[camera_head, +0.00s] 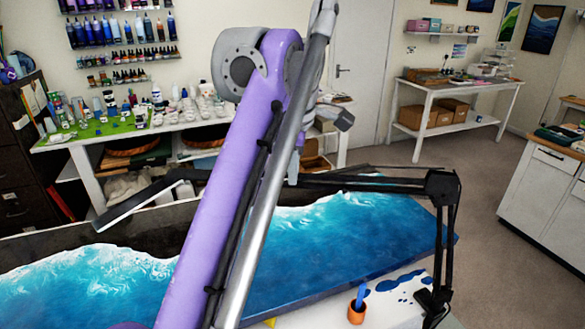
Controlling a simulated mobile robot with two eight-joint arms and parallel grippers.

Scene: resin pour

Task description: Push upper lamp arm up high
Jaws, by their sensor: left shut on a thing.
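The black desk lamp stands at the right end of the table. Its lower arm (450,240) rises from the base (431,309) to a joint (442,186). From there the upper lamp arm (375,183) runs left, nearly level, above the seascape panel. The long lamp head (135,205) hangs at its left end, slanting down to the left. My left gripper (294,178) is at the upper lamp arm and shut on it, partly hidden behind my purple arm and a grey tube. My arm also hides part of the lamp arm. My right gripper does not show.
The blue-and-white seascape panel (340,250) lies below the lamp. A small copper cup (356,312) with a blue tool stands near the lamp base. A white bench (65,142) with bottles and cups is behind at left. The floor (420,165) at back right is clear.

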